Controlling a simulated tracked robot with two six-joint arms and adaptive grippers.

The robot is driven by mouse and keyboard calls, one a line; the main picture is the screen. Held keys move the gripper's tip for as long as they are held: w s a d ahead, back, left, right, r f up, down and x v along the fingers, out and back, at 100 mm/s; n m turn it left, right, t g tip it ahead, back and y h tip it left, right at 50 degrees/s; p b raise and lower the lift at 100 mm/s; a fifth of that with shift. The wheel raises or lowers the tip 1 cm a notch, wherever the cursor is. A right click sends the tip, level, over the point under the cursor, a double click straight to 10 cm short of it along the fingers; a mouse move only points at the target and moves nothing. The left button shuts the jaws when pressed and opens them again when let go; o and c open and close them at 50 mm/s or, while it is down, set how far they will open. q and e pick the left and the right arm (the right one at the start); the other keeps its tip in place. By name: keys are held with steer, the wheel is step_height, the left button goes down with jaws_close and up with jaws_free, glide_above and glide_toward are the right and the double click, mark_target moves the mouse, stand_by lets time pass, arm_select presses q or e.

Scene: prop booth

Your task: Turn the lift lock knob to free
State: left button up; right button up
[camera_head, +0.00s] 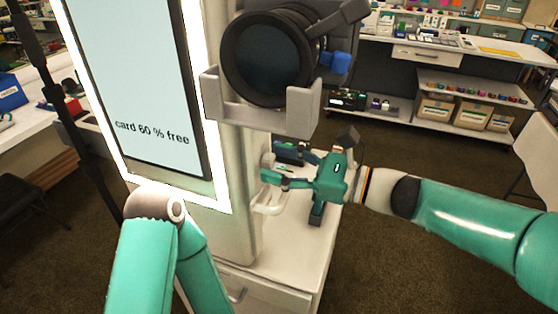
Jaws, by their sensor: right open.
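My right gripper (274,164) is open beside the pale column (232,160), its green fingers pointing left at the column's side. A small grey part (267,160), which looks like the lift lock knob, sits on the column at the fingertips, partly hidden by them. I cannot tell whether the fingers touch it or which way it is turned. A pale handle-like loop (268,208) sticks out just below the fingers. My left arm shows at the lower left, but its gripper is not in view.
A large black lens (266,58) sits in a grey cradle (270,117) above the right gripper. A lit screen (140,80) reading "card 60 % free" is left of the column. A white cabinet (295,262) stands below. Shelves with boxes (436,110) stand behind; open floor lies between.

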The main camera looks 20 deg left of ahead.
steer(key=shift+a, duration=0.15)
jaws_close()
steer(key=shift+f+n+b, duration=0.2)
steer(key=shift+n+b, duration=0.5)
steer(key=shift+b, duration=0.45)
steer(key=n+b, duration=1.1)
steer(key=b, duration=0.2)
steer(key=shift+f, duration=0.15)
steer(key=n+b, duration=0.2)
steer(key=n, duration=0.1)
steer(key=shift+n+g+b, duration=0.3)
steer(key=shift+n+b, duration=0.65)
steer(key=shift+n, duration=0.45)
steer(key=shift+r, duration=0.2)
